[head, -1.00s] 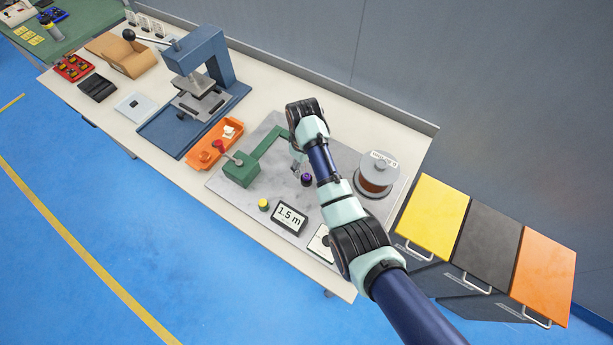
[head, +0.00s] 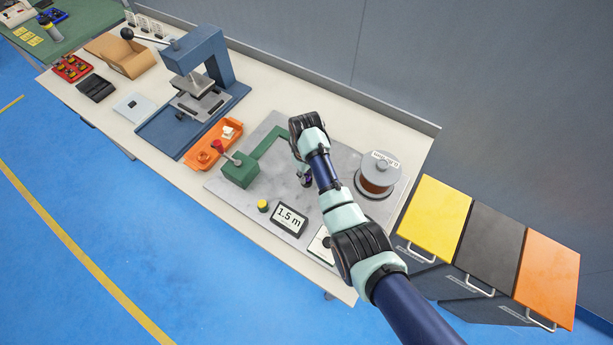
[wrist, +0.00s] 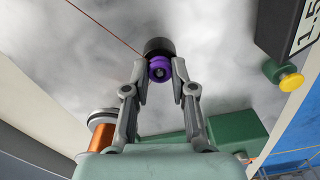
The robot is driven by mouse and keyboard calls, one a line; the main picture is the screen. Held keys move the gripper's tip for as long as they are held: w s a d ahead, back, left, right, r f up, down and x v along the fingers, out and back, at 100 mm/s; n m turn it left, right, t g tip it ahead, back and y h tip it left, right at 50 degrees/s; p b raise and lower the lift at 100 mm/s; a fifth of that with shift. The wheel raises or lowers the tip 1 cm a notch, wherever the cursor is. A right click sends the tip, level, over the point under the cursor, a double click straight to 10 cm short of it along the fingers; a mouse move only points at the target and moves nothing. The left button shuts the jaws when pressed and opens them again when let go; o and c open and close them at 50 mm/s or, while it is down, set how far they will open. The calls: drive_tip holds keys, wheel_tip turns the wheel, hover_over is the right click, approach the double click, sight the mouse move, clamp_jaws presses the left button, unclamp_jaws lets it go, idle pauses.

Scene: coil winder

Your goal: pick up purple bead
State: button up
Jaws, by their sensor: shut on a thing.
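The purple bead (wrist: 160,69) is a small ring-like piece in the wrist view, with a dark round part (wrist: 158,46) directly behind it. My gripper (wrist: 161,78) is shut on the purple bead, with one fingertip on each side. A thin reddish wire (wrist: 105,28) runs from the upper left to the bead area. In the head view my arm hides most of the bead. I cannot tell whether the bead is clear of its support.
A copper wire spool (head: 377,175) stands right of my arm. A green block with a red-knobbed lever (head: 240,171), a length display (head: 289,219) and a yellow button (head: 263,206) stand on the grey plate. An orange tray (head: 213,143) and a blue press (head: 205,75) lie to the left.

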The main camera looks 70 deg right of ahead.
wheel_tip(320, 180, up, 20)
drive_tip(key=p, duration=0.9)
drive_tip(key=shift+f, duration=0.1)
